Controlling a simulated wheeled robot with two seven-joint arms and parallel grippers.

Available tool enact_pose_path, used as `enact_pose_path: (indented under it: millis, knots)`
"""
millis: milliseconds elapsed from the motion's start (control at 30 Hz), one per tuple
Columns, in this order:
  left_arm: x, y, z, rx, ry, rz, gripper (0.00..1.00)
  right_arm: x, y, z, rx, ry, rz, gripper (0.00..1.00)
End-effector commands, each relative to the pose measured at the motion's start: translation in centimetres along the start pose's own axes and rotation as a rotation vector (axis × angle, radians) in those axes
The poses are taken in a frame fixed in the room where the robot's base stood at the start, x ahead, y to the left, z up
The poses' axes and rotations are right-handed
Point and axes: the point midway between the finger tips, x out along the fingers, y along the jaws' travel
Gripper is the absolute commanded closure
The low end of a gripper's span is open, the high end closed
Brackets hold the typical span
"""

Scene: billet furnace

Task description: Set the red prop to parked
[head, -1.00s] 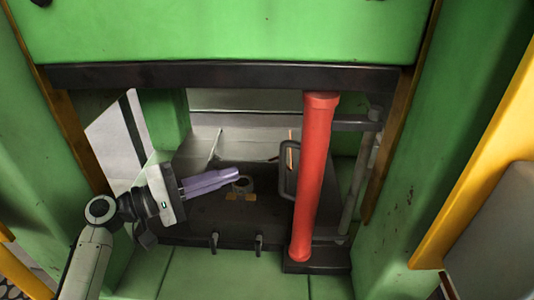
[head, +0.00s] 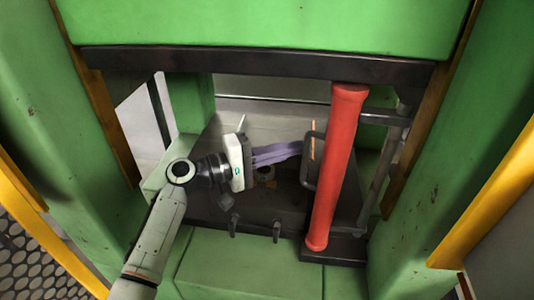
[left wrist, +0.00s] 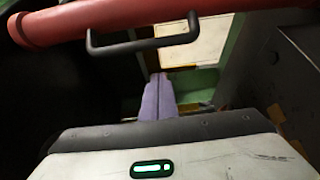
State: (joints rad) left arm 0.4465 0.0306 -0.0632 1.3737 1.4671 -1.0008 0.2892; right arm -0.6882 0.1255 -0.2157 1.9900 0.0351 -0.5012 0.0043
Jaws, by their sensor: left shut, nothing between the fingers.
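The red prop (head: 335,165) is a red cylinder standing upright, slightly tilted in the picture, under the dark beam at the right of the opening. A dark grey handle (head: 308,160) sticks out from its left side. In the left wrist view the red prop (left wrist: 130,18) crosses the top, with the handle (left wrist: 143,44) below it. My left gripper (head: 300,148), with purple fingers, is shut and empty. Its tips point at the handle and appear close to it; I cannot tell whether they touch. The gripper also shows in the left wrist view (left wrist: 159,80). My right gripper is not in view.
A dark beam (head: 250,63) under a green panel spans the top of the opening. Green posts (head: 440,130) stand at both sides. A grey linkage (head: 376,180) is right of the prop.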

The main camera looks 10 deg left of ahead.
Motion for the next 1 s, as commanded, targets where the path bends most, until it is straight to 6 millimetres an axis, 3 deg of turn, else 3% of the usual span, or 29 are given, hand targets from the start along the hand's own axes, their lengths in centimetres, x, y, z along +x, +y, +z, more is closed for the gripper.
enact_pose_path:
  millis: [133, 333, 1000]
  knots:
    - [-0.9, 0.1, 2.2, -0.001, 0.002, -0.002, 1.00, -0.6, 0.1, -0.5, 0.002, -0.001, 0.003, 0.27]
    - [-1.4, 0.0, 3.6, 0.000, 0.002, -0.001, 1.00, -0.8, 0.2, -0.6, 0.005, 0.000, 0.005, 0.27]
    - [-2.5, 0.1, 3.1, 0.000, 0.071, -0.001, 1.00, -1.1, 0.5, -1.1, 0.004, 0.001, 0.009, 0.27]
